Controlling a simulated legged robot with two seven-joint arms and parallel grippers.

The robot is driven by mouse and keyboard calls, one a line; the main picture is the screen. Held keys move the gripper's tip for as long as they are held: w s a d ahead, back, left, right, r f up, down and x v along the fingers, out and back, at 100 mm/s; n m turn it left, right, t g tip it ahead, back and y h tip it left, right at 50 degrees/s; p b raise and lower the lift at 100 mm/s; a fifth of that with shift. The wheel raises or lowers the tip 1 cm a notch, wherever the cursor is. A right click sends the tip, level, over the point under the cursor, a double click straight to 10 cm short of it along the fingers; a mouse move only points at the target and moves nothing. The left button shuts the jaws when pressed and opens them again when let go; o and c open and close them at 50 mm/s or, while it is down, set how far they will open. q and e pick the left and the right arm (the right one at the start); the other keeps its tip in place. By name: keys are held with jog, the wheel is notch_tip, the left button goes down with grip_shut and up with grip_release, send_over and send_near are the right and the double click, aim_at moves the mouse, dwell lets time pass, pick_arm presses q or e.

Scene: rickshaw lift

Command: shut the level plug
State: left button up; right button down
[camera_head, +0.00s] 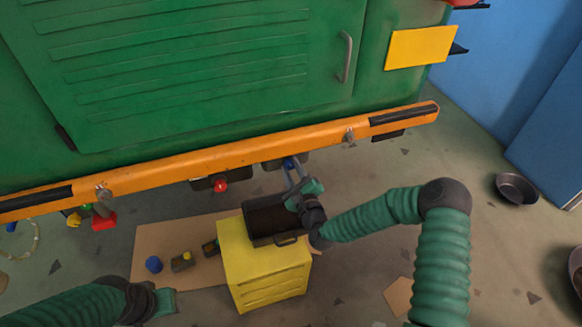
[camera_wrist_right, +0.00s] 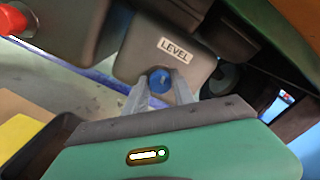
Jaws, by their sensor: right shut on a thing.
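The level plug (camera_wrist_right: 159,80) is a blue cap on a grey housing (camera_wrist_right: 190,62) with a white LEVEL label. In the head view the plug (camera_head: 289,163) is a small blue spot under the orange bumper. My right gripper (camera_wrist_right: 160,92) is shut on the plug, with one grey finger on each side of it. In the head view this gripper (camera_head: 293,172) reaches up beneath the bumper. The plug's seat behind it is hidden. My left gripper (camera_head: 168,300) is low at the left, away from the plug, and its fingers do not show clearly.
The green vehicle body with its orange bumper (camera_head: 230,155) overhangs the work area. A red plug (camera_head: 220,186) is on a neighbouring housing. A yellow cabinet (camera_head: 265,275) carries a dark tray (camera_head: 263,240) just below my right gripper. Small parts lie on cardboard (camera_head: 150,235).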

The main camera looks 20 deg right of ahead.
jog(key=shift+s+d+f+m, duration=0.1)
jog(key=shift+f+m, duration=0.3)
jog(key=shift+m, duration=0.4)
jog(key=c, duration=1.2)
grip_release()
jog(key=shift+o, duration=0.7)
jog(key=shift+r, duration=0.15)
jog(key=shift+s, duration=0.2)
jog(key=s+p, duration=0.3)
jog(key=s, duration=1.3)
jog(key=shift+s+d, duration=0.15)
jog(key=shift+d, duration=0.2)
